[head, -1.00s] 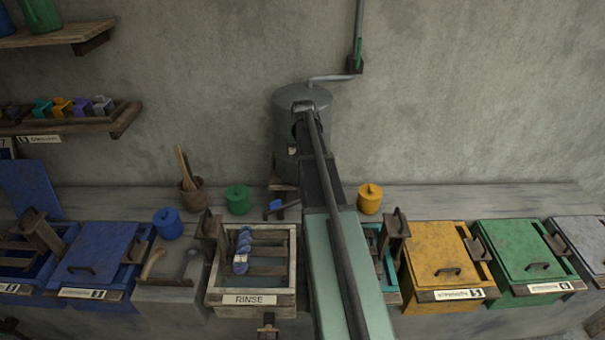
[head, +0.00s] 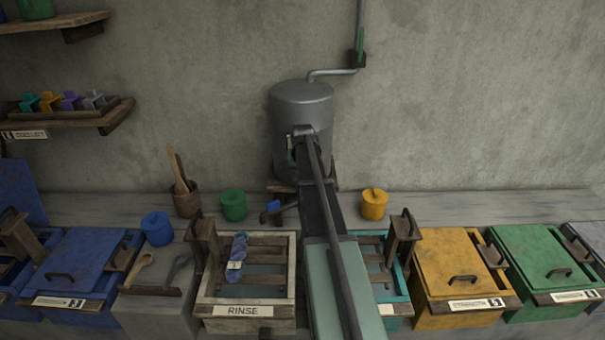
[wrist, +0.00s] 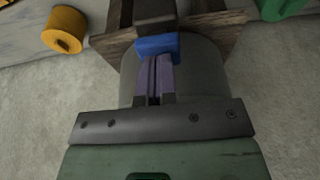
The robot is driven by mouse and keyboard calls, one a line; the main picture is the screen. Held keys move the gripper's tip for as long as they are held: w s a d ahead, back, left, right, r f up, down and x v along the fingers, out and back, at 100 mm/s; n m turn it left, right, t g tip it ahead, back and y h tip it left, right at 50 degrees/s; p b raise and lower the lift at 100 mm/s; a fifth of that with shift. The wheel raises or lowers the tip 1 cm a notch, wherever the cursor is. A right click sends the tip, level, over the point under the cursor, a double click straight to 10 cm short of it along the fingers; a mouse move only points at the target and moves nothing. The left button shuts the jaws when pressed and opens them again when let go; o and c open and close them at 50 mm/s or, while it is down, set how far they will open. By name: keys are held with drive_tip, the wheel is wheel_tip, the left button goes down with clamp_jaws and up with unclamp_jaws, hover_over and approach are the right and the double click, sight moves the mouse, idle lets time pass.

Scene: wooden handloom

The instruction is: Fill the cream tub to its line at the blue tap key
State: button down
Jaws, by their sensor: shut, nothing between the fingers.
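The cream tub (head: 290,300) is the pale wooden frame marked RINSE, at the lower middle of the head view. The blue tap key (head: 273,206) sticks out behind the tub, below the grey tank (head: 301,100). It also shows at the top middle of the wrist view (wrist: 151,45). My gripper (wrist: 156,64) is shut and empty, its fingertips right at the blue key; whether they touch it I cannot tell. In the head view my arm hides the gripper.
A green pot (head: 233,205) stands left of the key and a yellow pot (head: 374,205) right of my arm. A teal tub (head: 398,300) is partly behind my arm. Blue (head: 85,265), yellow (head: 455,270) and green (head: 540,258) lidded tubs line the row.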

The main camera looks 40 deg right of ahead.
drive_tip(key=shift+f, duration=0.15)
wheel_tip(320, 180, down, 2)
drive_tip(key=shift+f+b, duration=0.15)
drive_tip(key=shift+b, duration=1.05)
drive_tip(key=shift+s+a+r, duration=0.2)
drive_tip(key=shift+s+r, duration=0.05)
drive_tip(key=shift+s, duration=0.05)
drive_tip(key=shift+w, duration=0.1)
drive_tip(key=shift+w+d, duration=0.1)
drive_tip(key=shift+d, duration=0.05)
idle(0.5)
